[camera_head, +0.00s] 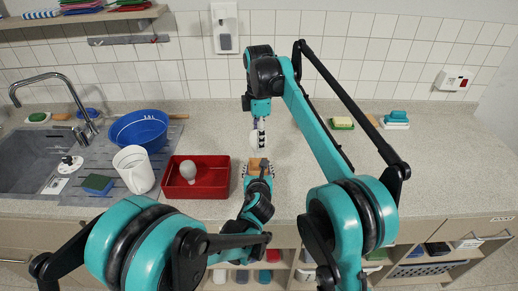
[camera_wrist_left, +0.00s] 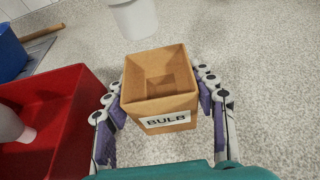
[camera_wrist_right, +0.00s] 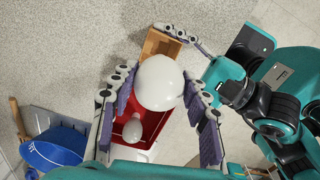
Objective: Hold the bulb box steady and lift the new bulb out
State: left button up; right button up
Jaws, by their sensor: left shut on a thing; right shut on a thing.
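The bulb box (camera_head: 257,163) is an open brown carton, upright on the counter, and its BULB label shows in the left wrist view (camera_wrist_left: 166,121). My left gripper (camera_head: 258,172) is shut on its sides. The box's inside looks empty. My right gripper (camera_head: 259,123) is shut on the new bulb (camera_wrist_right: 160,83), a white globe, pointing down just behind the box in the head view (camera_head: 254,138). The bulb is outside the box. A white rounded thing cut off at the top of the left wrist view may be this bulb.
A red tray (camera_head: 214,192) with a greyish bulb (camera_head: 188,171) stands left of the box. A white mug (camera_head: 134,169), a blue bowl (camera_head: 139,129) and a sink (camera_head: 45,160) lie farther left. The counter to the right is mostly clear, with sponges (camera_head: 342,123) near the wall.

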pick_arm(q)
jog(key=shift+o, duration=0.2)
pick_arm(e)
jog(key=shift+r, duration=0.65)
pick_arm(q)
jog(key=o, duration=1.2)
jog(key=v, duration=1.2)
pick_arm(e)
jog(key=shift+f, duration=0.1)
